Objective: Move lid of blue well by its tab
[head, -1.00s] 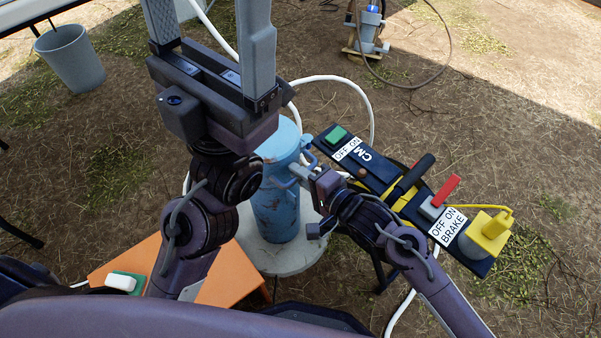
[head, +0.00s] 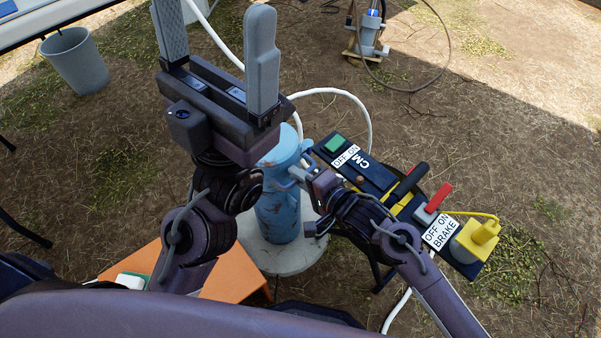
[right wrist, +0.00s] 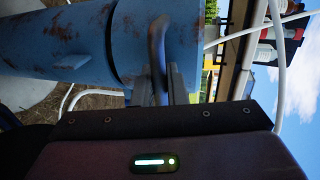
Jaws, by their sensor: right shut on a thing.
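The blue well (head: 278,216) stands upright on a round concrete pad, its lid (head: 280,146) on top. In the right wrist view the well body (right wrist: 60,40) lies sideways, with the lid (right wrist: 180,35) at its end and a seam between them. My right gripper (head: 303,172) is at the right side of the lid. In the right wrist view its fingers (right wrist: 168,84) are shut on the lid's curved tab (right wrist: 157,42). My left gripper (head: 215,55) is raised in front of the well, fingers apart and empty, and it hides part of the lid in the head view.
A black control panel (head: 375,180) with switches and a yellow plug stands right of the well. An orange table (head: 232,272) is at the front left. A white hose (head: 368,115) loops behind the well. A grey bucket (head: 75,62) stands at the far left.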

